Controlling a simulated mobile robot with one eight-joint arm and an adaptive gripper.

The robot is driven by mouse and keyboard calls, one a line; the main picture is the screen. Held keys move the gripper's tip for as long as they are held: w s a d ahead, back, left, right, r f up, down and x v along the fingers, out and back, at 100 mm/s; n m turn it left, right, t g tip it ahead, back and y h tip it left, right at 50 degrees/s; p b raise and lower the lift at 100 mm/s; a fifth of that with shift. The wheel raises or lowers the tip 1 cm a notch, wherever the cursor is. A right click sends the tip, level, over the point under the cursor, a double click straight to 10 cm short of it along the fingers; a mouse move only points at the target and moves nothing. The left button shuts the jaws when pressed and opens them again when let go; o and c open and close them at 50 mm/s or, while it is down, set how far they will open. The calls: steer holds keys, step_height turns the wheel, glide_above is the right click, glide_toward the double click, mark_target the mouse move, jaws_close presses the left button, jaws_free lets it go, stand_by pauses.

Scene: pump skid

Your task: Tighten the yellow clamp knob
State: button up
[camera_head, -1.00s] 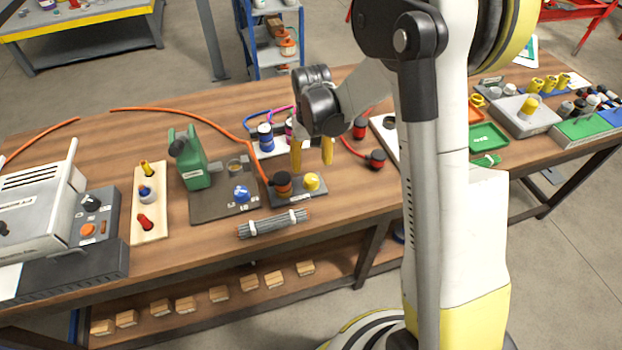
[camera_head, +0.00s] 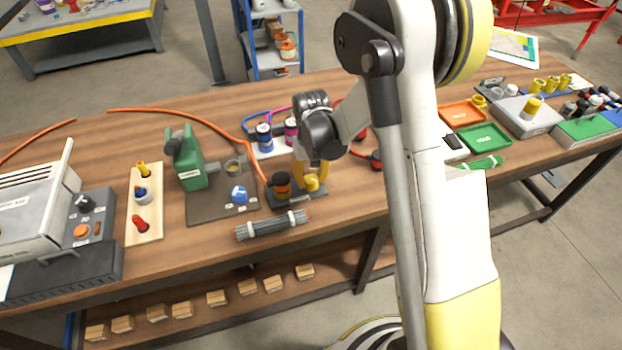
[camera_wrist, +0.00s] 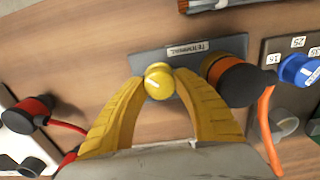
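The yellow clamp knob (camera_wrist: 158,81) is round, with a pale line on its top. It stands on a grey labelled plate (camera_wrist: 202,48), beside a black-and-orange knob (camera_wrist: 233,80). My gripper (camera_wrist: 160,82) points down with one yellow finger on each side of the yellow knob, and both fingertips appear to press against it. In the head view my gripper (camera_head: 311,183) is low over the plate, and the yellow knob (camera_head: 312,184) is partly hidden between the fingers.
A grey bundle of rods (camera_head: 271,225) lies in front. An orange hose (camera_head: 215,123) runs behind. A red-and-black connector (camera_wrist: 27,114) is near my gripper.

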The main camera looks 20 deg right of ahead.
steer(key=shift+m, duration=0.3)
steer(key=m+b, duration=0.1)
steer(key=m, duration=0.2)
steer(key=shift+m, duration=0.3)
steer(key=m, duration=0.4)
steer(key=shift+m+b, duration=0.3)
steer(key=shift+b, duration=0.05)
steer(key=m, duration=0.4)
steer(key=shift+m+b, duration=0.45)
steer(key=shift+m, duration=2.05)
steer(key=o, duration=1.2)
